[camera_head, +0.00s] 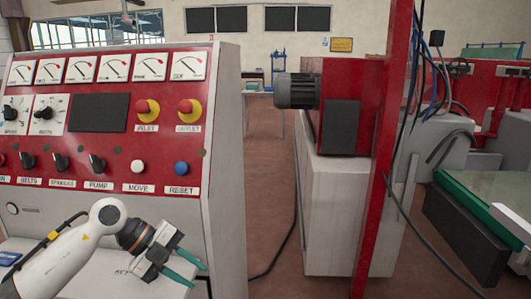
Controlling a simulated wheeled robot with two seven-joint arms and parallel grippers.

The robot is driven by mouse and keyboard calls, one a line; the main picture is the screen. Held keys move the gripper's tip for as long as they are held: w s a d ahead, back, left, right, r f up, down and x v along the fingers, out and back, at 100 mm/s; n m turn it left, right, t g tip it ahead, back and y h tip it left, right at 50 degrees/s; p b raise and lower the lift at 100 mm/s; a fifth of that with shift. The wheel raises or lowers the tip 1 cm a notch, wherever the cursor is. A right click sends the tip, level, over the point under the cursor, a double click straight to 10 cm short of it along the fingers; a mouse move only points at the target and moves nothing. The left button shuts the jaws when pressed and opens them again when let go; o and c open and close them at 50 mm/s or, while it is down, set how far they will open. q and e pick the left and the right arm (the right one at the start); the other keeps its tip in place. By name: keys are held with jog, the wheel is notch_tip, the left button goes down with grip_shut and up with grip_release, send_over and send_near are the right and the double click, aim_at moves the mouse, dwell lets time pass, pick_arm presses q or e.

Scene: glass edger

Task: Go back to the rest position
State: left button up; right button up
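My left arm comes in from the lower left, in front of the red control panel (110,205). Its gripper (198,277) is below the panel's button row, near the cabinet's right edge. The two green fingers point to the lower right and stand apart, with nothing between them. The gripper looks clear of the knobs and buttons. My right arm and gripper are not in view.
The panel carries gauges, dark knobs, a white MOVE button (138,167), a blue RESET button (181,168) and two red-and-yellow stop buttons. A red post (383,150) with hanging cables stands right of centre. Open floor (266,190) lies between cabinet and machine.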

pick_arm(q)
jog(key=s+d+r+n+t+h, duration=0.2)
jog(key=d+r+n+t+h, duration=0.5)
jog(key=d+t+h, duration=0.35)
jog(key=s+a+f+n+t+y, duration=0.2)
jog(key=a+f+n+y, duration=0.5)
jog(key=f+n+y, duration=0.25)
jog(key=s+a+f+n+t+y, duration=0.2)
jog(key=a+f+n+y, duration=0.55)
jog(key=n+y, duration=0.2)
jog(key=s+f+g, duration=0.6)
jog(key=s+f, duration=0.1)
jog(key=s, duration=0.4)
jog(key=s+f+g, duration=0.6)
jog(key=s+f, duration=0.1)
jog(key=s, duration=0.4)
notch_tip(320, 180, down, 25)
jog(key=s, duration=0.1)
jog(key=s+a+f+g, duration=0.1)
jog(key=s+f, duration=0.7)
jog(key=s+a+f+g, duration=0.1)
jog(key=s+a+f, duration=0.1)
jog(key=s+f, duration=0.6)
jog(key=shift+s+a+f+y, duration=0.3)
jog(key=shift+s+y, duration=0.05)
jog(key=shift+s, duration=0.05)
